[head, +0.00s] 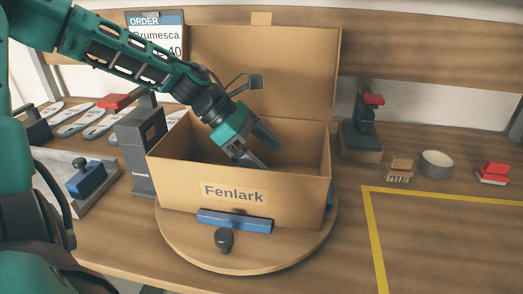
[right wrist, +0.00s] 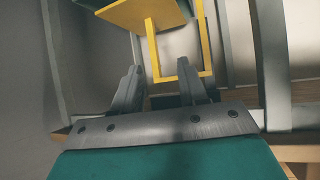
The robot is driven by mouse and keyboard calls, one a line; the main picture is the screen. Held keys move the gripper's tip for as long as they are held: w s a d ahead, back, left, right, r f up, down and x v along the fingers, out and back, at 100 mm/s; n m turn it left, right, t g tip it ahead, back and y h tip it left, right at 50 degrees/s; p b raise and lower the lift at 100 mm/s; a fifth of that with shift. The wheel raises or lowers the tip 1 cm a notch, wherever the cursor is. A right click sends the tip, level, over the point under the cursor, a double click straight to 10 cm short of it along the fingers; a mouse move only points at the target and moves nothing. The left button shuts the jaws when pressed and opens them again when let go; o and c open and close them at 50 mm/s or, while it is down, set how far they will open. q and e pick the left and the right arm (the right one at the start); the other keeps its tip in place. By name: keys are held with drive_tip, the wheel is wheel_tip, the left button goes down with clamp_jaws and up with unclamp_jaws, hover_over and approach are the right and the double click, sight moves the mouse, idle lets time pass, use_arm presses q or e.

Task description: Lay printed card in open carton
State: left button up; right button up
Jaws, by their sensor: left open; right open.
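An open cardboard carton (head: 172,177) marked "Fenlark" stands on a round wooden turntable (head: 190,238), its lid raised at the back. My left gripper (head: 266,149) is open and reaches down into the carton. No card shows between its fingers, and the carton floor is mostly hidden by the front wall and the gripper. I cannot make out a printed card inside. My right gripper (right wrist: 160,82) is open and empty in the right wrist view, away from the carton; it does not show in the head view.
A blue bar (head: 235,221) and black knob (head: 224,240) sit at the turntable's front. Insoles (head: 70,128) and a dark box (head: 143,150) stand left. A stamp-like device (head: 363,127), brush (head: 400,168), round tin (head: 436,164) and red item (head: 493,173) lie right. The yellow-taped area (head: 440,240) is clear.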

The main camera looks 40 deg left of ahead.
use_arm(q)
drive_tip(key=p+v, duration=0.2)
drive_tip(key=v, duration=1.1)
idle(0.7)
